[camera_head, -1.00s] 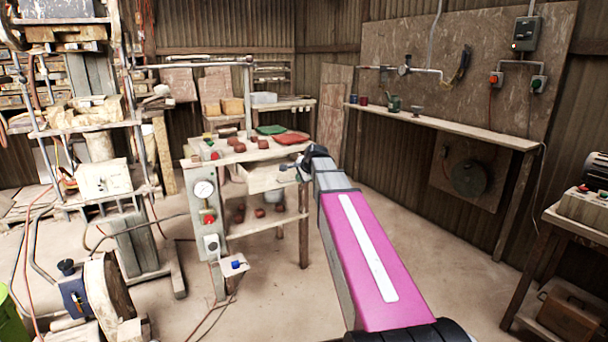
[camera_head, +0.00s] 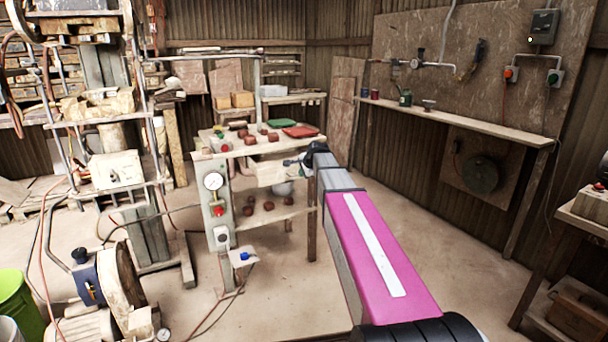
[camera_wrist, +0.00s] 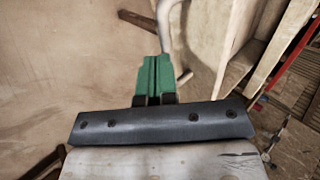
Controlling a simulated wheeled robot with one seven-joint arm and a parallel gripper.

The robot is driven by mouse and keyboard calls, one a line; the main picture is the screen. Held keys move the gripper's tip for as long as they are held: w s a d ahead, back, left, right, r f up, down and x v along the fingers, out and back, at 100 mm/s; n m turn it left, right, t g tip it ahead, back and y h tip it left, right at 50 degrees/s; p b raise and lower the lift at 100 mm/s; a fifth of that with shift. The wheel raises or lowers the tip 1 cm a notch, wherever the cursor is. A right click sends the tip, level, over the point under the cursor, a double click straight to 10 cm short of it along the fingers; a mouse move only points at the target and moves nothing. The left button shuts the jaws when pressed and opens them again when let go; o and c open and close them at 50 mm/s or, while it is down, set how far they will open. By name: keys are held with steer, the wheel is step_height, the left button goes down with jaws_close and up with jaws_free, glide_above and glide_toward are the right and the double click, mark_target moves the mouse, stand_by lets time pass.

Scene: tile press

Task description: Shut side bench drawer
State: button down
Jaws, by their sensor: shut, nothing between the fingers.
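The side bench (camera_head: 225,148) stands left of my arm in the head view, with a pale wooden drawer (camera_head: 270,174) under its top. The drawer appears to stick out from under the top; how far is hard to tell. My gripper (camera_head: 289,162) is at the drawer's front, small and partly hidden by my wrist. In the wrist view, its green fingers (camera_wrist: 152,75) are together with nothing between them. A curved grey bar (camera_wrist: 165,22), likely the drawer handle, is just beyond the fingertips; contact is unclear. Pale wooden boards of the drawer (camera_wrist: 210,40) are to the right.
Red pieces and green and red trays (camera_head: 300,131) lie on the bench top. A gauge and switch panel (camera_head: 215,200) stands at its left front. A wall shelf (camera_head: 465,125) is to the right. The floor (camera_head: 430,225) between bench and right wall is clear.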

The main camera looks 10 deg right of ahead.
steer(key=w+a, duration=0.2)
steer(key=w, duration=0.4)
steer(key=w+a, duration=0.2)
steer(key=w, duration=0.5)
steer(key=w+a, duration=0.2)
steer(key=w, duration=0.4)
steer(key=shift+w+a, duration=0.15)
steer(key=shift+w, duration=0.1)
steer(key=s, duration=0.1)
steer(key=s+d+r, duration=0.1)
steer(key=s, duration=0.2)
steer(key=shift+s+d+r, duration=0.2)
steer(key=shift+s+d, duration=0.05)
steer(key=shift+s, duration=0.15)
steer(key=v, duration=0.9)
steer(key=s+f+n+g+h, duration=0.1)
steer(key=s+f+n+g, duration=0.45)
steer(key=s+f, duration=1.55)
steer(key=s+d+f+n+g, duration=0.1)
steer(key=s+f+n, duration=0.3)
steer(key=s, duration=0.8)
steer(key=s+d+f+n+g+h, duration=0.1)
steer(key=s+f+n, duration=0.3)
steer(key=s, duration=0.8)
step_height(320, 180, down, 2)
steer(key=shift+s+f+n+h, duration=0.2)
steer(key=shift+s+n+h, duration=0.1)
steer(key=shift+s+n, duration=0.05)
